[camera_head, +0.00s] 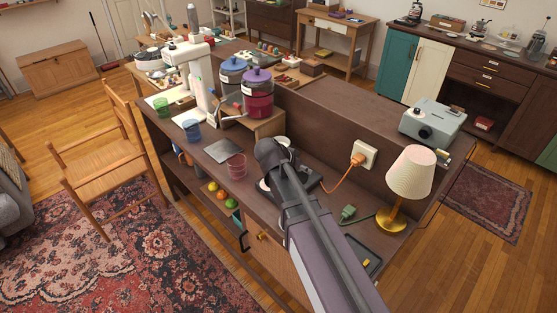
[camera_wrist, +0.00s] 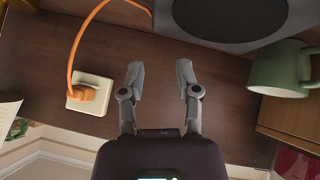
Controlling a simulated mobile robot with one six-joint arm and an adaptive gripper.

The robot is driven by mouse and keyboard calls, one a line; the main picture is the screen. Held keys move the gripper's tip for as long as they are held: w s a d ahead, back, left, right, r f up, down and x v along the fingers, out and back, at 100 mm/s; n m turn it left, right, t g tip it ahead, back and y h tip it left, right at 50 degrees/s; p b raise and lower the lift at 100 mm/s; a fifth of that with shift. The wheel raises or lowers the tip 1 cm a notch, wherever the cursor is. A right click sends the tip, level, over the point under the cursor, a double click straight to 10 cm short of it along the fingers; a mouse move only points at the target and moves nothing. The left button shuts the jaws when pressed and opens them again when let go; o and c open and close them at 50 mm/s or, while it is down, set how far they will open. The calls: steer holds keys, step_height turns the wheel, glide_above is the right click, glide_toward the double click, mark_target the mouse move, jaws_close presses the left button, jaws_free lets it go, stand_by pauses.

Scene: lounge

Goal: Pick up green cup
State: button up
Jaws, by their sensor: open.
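A muted green cup with a handle (camera_wrist: 280,72) is at the right of the wrist view, beside a wooden box-like stand (camera_wrist: 290,120). My gripper (camera_wrist: 160,75) is open and empty, its two fingers apart over the dark brown surface. The cup lies to the right of the fingers, clear of them. In the head view my arm hides the fingertips, and I cannot clearly make out this cup there. A smaller green tumbler (camera_head: 162,107) stands at the far left of the counter in the head view.
A wall socket with an orange plug (camera_head: 358,160) also shows in the wrist view (camera_wrist: 90,94), its cord looping nearby. A dark grey round-topped device (camera_wrist: 230,20) lies beyond the fingers. A lamp (camera_head: 410,175), pink glass (camera_head: 236,166) and blue glass (camera_head: 192,130) stand on the counter.

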steer(key=w+a+r+m+t+h+b, duration=0.1)
steer(key=w+a+t+b, duration=0.1)
steer(key=a, duration=0.4)
steer(key=w+a+m+t+h+b, duration=0.1)
steer(key=w+a+m+t, duration=0.1)
steer(key=a, duration=0.5)
steer(key=shift+w+a+r+t+b, duration=0.3)
steer(key=shift+w+r+t+b, duration=0.1)
steer(key=shift+w+t, duration=0.3)
steer(key=shift+d, duration=0.1)
steer(key=shift+b+x, duration=1.55)
steer(key=shift+x, duration=2.6)
steer(key=shift+f, duration=0.1)
steer(key=shift+b+x, duration=1.05)
steer(key=shift+x, duration=1.65)
